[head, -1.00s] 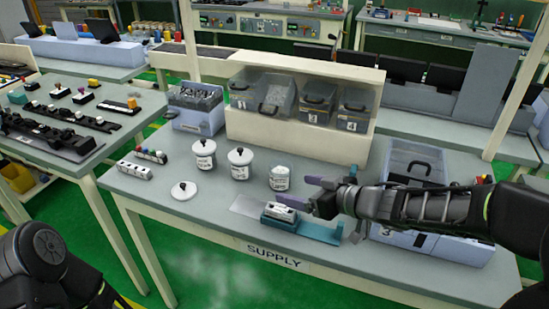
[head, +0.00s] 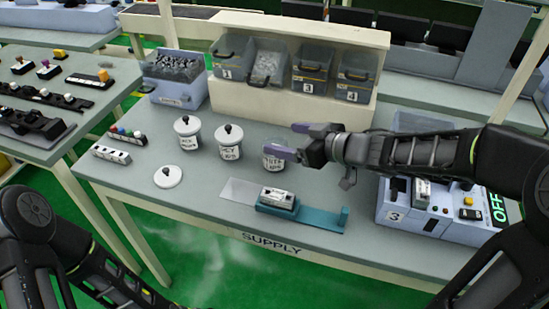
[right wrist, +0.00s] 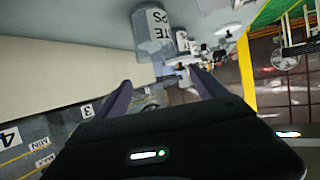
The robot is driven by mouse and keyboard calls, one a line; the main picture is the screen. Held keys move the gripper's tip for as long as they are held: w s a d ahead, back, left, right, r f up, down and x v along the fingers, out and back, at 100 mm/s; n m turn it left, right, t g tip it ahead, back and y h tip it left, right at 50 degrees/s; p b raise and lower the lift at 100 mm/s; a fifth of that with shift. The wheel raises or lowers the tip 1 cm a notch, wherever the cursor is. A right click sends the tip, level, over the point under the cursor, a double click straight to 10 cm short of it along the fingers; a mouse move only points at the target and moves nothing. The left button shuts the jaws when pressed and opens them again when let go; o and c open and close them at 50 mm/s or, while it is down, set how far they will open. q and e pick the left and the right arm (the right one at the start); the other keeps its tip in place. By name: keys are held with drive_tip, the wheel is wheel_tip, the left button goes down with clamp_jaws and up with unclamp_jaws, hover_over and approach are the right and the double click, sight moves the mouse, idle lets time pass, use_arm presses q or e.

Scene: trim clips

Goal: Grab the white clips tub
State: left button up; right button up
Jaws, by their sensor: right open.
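The white clips tub (head: 274,161) is a small clear jar with a white label and no knobbed lid on top. It stands on the supply table, rightmost of three jars, and my right gripper partly covers it in the head view. In the right wrist view the tub (right wrist: 152,35) shows beyond the fingertips, its label partly readable. My right gripper (head: 294,140) is open and empty beside the tub; its fingers (right wrist: 163,88) are apart with nothing between them. My left arm is at the lower left, its gripper out of view.
Two lidded jars (head: 187,134) (head: 229,143) stand left of the tub. A loose white lid (head: 168,177) lies in front of them. A teal fixture (head: 325,219) holding a white block is in front; a bin rack (head: 225,98) stands behind. A control box (head: 408,212) is at right.

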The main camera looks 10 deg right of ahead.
sight(284, 163)
wheel_tip(284, 163, down, 6)
drive_tip(key=shift+r+b, duration=0.1)
drive_tip(key=shift+b, duration=0.85)
drive_tip(key=shift+w+a+f, duration=0.2)
drive_tip(key=shift+w+a, duration=0.1)
drive_tip(key=shift+w, duration=0.2)
drive_tip(key=b+x, duration=0.1)
drive_tip(key=x, duration=0.5)
drive_tip(key=shift+w+a+f, duration=0.1)
drive_tip(key=shift+c, duration=0.3)
clamp_jaws()
